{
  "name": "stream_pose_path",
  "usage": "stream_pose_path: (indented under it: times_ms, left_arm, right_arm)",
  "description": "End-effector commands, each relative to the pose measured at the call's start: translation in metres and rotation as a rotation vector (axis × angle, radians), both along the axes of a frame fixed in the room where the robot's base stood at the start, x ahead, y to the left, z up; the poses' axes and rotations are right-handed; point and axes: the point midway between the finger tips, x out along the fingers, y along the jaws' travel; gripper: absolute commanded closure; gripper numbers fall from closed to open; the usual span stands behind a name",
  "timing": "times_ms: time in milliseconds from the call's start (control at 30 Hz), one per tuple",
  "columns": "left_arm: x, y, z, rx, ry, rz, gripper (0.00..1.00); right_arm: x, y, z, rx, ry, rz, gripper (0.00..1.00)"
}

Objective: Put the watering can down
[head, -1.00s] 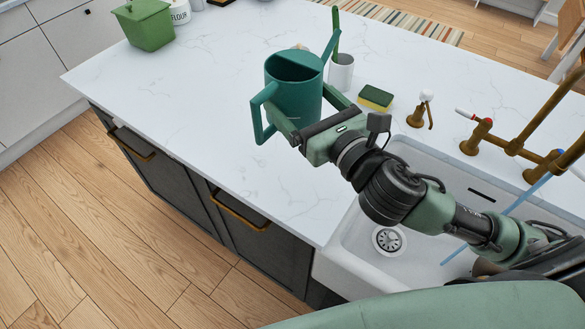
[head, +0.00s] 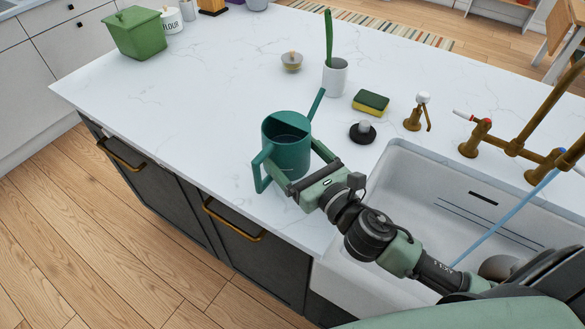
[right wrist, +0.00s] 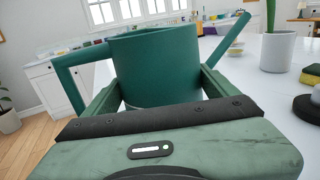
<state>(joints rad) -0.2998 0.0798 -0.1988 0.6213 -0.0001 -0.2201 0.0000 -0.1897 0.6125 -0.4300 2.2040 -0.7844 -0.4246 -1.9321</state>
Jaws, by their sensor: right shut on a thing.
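The teal watering can (head: 286,143) is upright near the front edge of the white countertop (head: 180,100), its handle to the left and its spout pointing up and right. In the right wrist view the can (right wrist: 155,65) fills the middle. My right gripper (head: 299,166) is shut on the can's body, a finger on each side. The can's base is partly hidden by the gripper, and I cannot tell whether it touches the counter. My left gripper is not in view.
Behind the can stand a white cup (head: 335,78) with a green item, a green-yellow sponge (head: 370,103), a black round object (head: 362,132) and a small bowl (head: 291,62). The sink (head: 400,185) and brass faucet (head: 515,145) are right. Counter left of the can is clear.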

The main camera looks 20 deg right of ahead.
Motion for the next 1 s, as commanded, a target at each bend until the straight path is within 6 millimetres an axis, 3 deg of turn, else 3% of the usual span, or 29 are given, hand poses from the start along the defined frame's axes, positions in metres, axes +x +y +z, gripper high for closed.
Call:
stream_pose_path:
  times_ms: [300, 733, 767, 800, 1000]
  left_arm:
    - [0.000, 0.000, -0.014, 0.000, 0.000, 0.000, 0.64]
    - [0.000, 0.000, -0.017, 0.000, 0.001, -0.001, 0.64]
    - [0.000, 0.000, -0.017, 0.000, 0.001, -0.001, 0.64]
    - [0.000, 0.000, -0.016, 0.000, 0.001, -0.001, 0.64]
    - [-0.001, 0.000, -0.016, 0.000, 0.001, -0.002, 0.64]
  right_arm:
    - [0.000, 0.000, -0.040, 0.003, 0.000, -0.002, 0.59]
    - [0.000, 0.000, -0.045, 0.001, -0.002, 0.000, 0.59]
    - [0.000, 0.000, -0.046, 0.000, 0.001, 0.000, 0.07]
    - [0.000, 0.000, -0.046, -0.001, 0.002, 0.000, 0.00]
    - [0.000, 0.000, -0.045, 0.000, 0.002, -0.001, 0.00]
